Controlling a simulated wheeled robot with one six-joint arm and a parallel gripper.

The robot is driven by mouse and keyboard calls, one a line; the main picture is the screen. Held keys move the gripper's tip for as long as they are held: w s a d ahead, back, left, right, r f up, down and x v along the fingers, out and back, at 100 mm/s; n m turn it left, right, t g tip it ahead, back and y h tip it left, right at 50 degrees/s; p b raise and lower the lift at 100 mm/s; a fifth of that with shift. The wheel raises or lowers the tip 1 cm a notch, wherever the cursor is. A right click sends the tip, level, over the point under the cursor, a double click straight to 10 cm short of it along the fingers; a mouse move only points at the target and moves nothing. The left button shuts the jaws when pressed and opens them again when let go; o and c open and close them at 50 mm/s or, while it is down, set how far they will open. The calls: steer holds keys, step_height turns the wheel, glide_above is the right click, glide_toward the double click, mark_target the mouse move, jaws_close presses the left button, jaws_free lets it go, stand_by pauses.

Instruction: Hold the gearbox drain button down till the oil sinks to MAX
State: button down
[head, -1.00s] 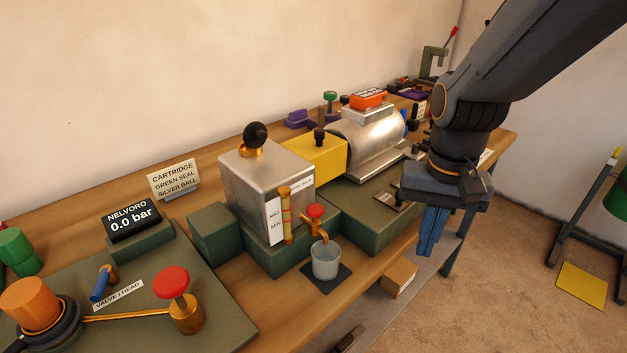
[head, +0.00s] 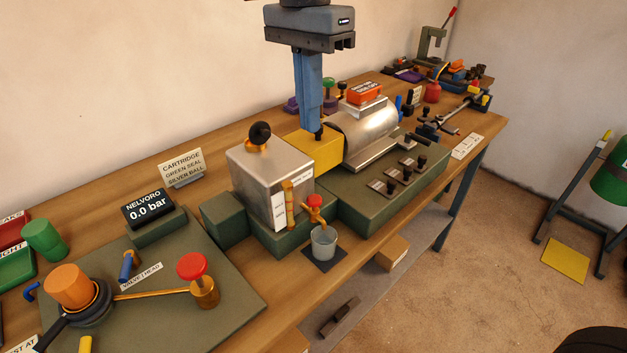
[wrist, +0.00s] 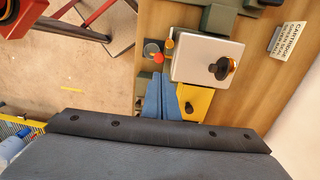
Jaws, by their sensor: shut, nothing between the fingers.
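The gearbox (head: 262,180) is a silver box with a black knob on top; it also shows in the wrist view (wrist: 205,60). The red drain button (head: 315,200) sits on a brass tap at its front; the wrist view shows it too (wrist: 158,58). A sight tube (head: 289,205) stands beside a white scale label (head: 278,212); the oil level is too small to read. A grey cup (head: 323,242) stands under the tap. My gripper (head: 311,130) is shut and empty, pointing down above the yellow block (head: 312,152) area, apart from the button. Its blue fingers show in the wrist view (wrist: 161,85).
A silver cylinder (head: 365,135) adjoins the yellow block, with an orange box (head: 365,93) on top. A green base with several black levers (head: 405,176) lies to the right. A valve panel with a red knob (head: 192,266) is at front left. The floor right of the bench is mostly open.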

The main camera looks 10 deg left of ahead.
mark_target(314, 199)
steer(key=f+p, duration=0.1)
steer(key=f, duration=0.3)
steer(key=f+p, duration=0.1)
steer(key=f, duration=0.9)
steer(key=shift+s+d+p, duration=0.3)
steer(key=shift+p, duration=0.1)
steer(key=shift+f, duration=0.95)
steer(key=shift+s+d+f, duration=0.15)
steer(key=shift+s, duration=0.05)
steer(key=shift+r+p, duration=0.5)
steer(key=shift+p, duration=0.05)
step_height(314, 199, up, 14)
steer(key=w, duration=0.1)
steer(key=shift+a+f, duration=0.25)
steer(key=shift+a, duration=0.2)
